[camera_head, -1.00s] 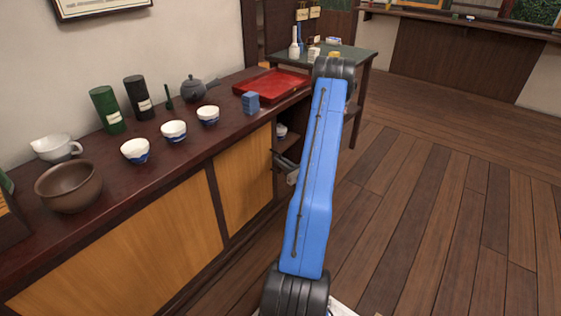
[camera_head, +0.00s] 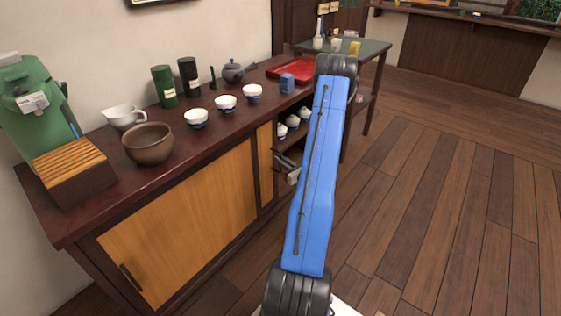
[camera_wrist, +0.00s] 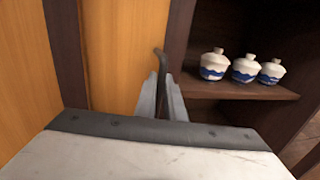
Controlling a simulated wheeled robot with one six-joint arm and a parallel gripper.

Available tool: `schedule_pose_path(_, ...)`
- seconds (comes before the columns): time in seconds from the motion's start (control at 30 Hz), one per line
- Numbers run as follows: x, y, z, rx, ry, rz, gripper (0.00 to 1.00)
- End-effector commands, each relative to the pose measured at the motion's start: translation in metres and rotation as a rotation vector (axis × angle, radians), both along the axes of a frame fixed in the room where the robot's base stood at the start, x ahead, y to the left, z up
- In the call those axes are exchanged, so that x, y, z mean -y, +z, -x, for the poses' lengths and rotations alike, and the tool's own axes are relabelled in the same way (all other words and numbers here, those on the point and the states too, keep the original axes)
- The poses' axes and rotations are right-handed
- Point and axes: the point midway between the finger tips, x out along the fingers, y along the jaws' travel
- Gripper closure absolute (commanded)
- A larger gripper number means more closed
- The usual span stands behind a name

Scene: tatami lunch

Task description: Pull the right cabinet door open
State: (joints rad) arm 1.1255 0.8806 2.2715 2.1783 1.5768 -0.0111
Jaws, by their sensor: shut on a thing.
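The right cabinet door (camera_head: 265,165) is a wooden-yellow panel in the low cabinet. Only a narrow strip of it shows beside the left door (camera_head: 185,220). Open shelf space shows to its right. In the wrist view the right door (camera_wrist: 112,55) fills the middle left, with a dark upright handle (camera_wrist: 160,62) at its right edge. My gripper (camera_wrist: 162,84) is shut on this handle, its two grey fingers on either side of it. In the head view my blue arm hides part of the opening.
Several white-and-blue lidded jars (camera_wrist: 244,68) stand on the inside shelf (camera_wrist: 235,91). Bowls, canisters, a teapot and a red tray (camera_head: 293,70) stand on the dark counter (camera_head: 85,215). The wooden floor to the right is clear.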

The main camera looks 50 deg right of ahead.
Motion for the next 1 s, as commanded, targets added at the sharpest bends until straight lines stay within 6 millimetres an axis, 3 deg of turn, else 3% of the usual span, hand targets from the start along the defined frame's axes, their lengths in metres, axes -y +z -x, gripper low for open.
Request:
schedule_pose_path(0.17,0.000,0.000,0.001,0.000,-0.002,-0.001,1.00)
schedule_pose_path(0.2,0.000,0.000,0.001,0.000,-0.002,-0.001,0.86)
schedule_pose_path(0.27,0.000,0.000,0.001,0.000,-0.002,-0.001,0.72)
schedule_pose_path(0.67,0.000,0.000,0.006,-0.001,-0.001,-0.001,0.72)
schedule_pose_path(1.0,-0.008,0.000,0.059,-0.001,-0.004,-0.002,0.72)
